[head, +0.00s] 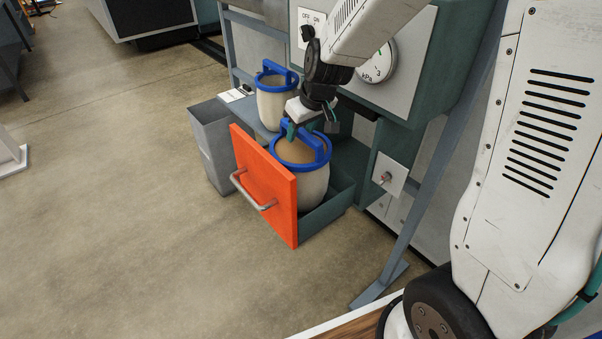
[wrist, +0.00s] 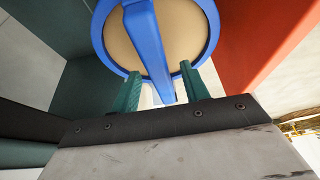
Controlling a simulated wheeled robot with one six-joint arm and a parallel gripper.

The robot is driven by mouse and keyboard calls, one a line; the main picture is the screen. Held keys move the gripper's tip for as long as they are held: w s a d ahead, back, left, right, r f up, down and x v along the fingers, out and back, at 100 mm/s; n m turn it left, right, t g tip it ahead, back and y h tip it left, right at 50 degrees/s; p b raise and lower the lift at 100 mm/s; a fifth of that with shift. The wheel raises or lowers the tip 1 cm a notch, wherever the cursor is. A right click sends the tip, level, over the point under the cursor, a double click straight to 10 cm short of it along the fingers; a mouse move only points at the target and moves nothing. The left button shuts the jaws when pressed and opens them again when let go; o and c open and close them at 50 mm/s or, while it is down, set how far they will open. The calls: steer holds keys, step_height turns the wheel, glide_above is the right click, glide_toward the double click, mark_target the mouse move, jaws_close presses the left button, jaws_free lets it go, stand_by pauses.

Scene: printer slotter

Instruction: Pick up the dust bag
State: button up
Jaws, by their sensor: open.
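A cream dust bag (head: 310,186) with a blue rim and a blue handle stands in the pulled-out drawer with the orange front (head: 262,185). My gripper (head: 305,131) is at the top of this bag, by its handle. In the wrist view, the open green fingers (wrist: 162,90) are on either side of the blue handle (wrist: 147,45), with gaps visible on both sides. The bag's tan top (wrist: 115,40) lies beyond the fingers. A second cream bag (head: 271,108) with a blue rim and handle stands on a grey shelf behind. My gripper partly hides the drawer bag's handle in the head view.
A grey bin (head: 212,145) stands left of the drawer. The green cabinet with a kPa dial (head: 378,66) is above and right. A switch plate (head: 388,174) and a slanted grey leg (head: 420,205) are right of the drawer. The floor in front is clear.

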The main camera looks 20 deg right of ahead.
steer(key=shift+x, duration=1.55)
steer(key=shift+f, duration=0.15)
jaws_close()
stand_by(0.4)
